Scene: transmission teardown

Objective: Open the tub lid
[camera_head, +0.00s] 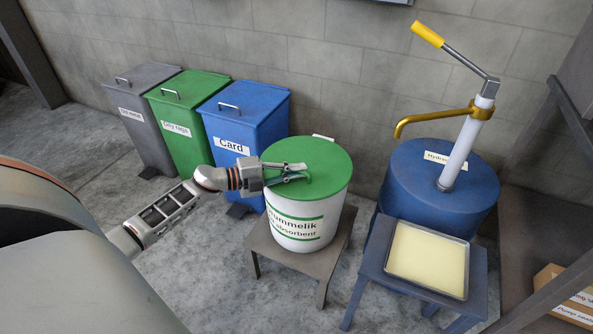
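The tub (297,222) is white with green bands and dark lettering, and stands upright on a small stool. Its round green lid (325,165) sits flat on top and looks closed. A small pale tab (323,137) shows at the lid's back edge. My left gripper (305,172) reaches in from the left over the lid, its fingers low above or touching the middle of the top. Green shows between and around the fingers. I cannot tell whether they hold a handle there. My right gripper is not in view.
Grey, green and blue bins (245,115) stand along the wall behind. To the right is a blue drum (425,195) with a brass-spouted pump (470,130). A tray of pale liquid (428,260) sits on a blue stand. A box lies at the lower right.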

